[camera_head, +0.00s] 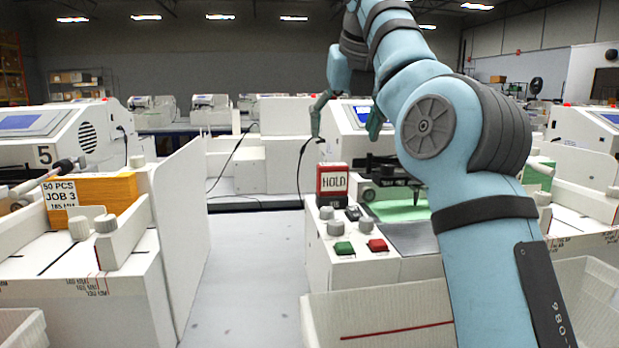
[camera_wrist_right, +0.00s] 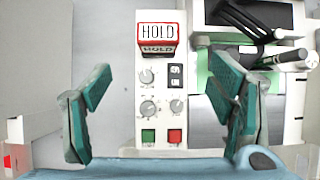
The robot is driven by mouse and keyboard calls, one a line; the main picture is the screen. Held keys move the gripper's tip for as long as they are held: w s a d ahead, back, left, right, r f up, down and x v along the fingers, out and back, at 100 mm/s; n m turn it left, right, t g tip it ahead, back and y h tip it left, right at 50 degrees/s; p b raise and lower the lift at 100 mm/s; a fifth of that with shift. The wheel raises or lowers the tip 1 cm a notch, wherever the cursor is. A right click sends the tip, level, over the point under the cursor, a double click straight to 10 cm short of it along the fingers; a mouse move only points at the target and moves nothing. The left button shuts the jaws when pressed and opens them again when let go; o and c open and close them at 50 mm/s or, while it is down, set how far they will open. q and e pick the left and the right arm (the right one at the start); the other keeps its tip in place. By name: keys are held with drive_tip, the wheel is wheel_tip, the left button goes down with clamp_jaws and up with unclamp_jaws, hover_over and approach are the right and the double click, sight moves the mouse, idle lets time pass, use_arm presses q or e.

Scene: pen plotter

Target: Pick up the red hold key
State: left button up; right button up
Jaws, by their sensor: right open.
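The red hold key (camera_head: 333,180) is a red block with a white face marked HOLD. It stands upright at the back of the white control panel, to the left of the plotter bed. In the right wrist view the hold key (camera_wrist_right: 158,31) is at the top centre. My left gripper is out of view.
The panel has grey knobs (camera_head: 335,228), a green button (camera_head: 344,248) and a red button (camera_head: 377,245). A green sheet (camera_head: 398,211) lies on the plotter bed to the right. A white bin (camera_head: 375,320) stands in front. Clear floor (camera_head: 250,270) lies left.

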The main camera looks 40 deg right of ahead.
sight(334, 166)
drive_tip(key=x, duration=0.2)
drive_tip(key=b+x, duration=0.1)
drive_tip(key=x, duration=0.1)
drive_tip(key=b+x, duration=0.1)
drive_tip(key=x, duration=0.2)
drive_tip(key=shift+s+d+f, duration=0.1)
drive_tip(key=shift+s+f, duration=0.1)
drive_tip(key=shift+f, duration=0.05)
drive_tip(key=x, duration=0.4)
drive_tip(key=w+x, duration=0.1)
drive_tip(key=x, duration=0.1)
drive_tip(key=shift+w+r+p, duration=0.1)
drive_tip(key=shift+w+p, duration=0.1)
drive_tip(key=shift+p, duration=0.1)
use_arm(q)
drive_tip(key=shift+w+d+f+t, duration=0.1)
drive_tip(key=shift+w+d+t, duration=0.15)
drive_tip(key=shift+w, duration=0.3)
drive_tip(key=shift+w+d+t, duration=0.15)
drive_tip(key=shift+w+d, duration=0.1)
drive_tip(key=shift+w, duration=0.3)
use_arm(e)
drive_tip(key=shift+s, duration=0.1)
drive_tip(key=c, duration=1.2)
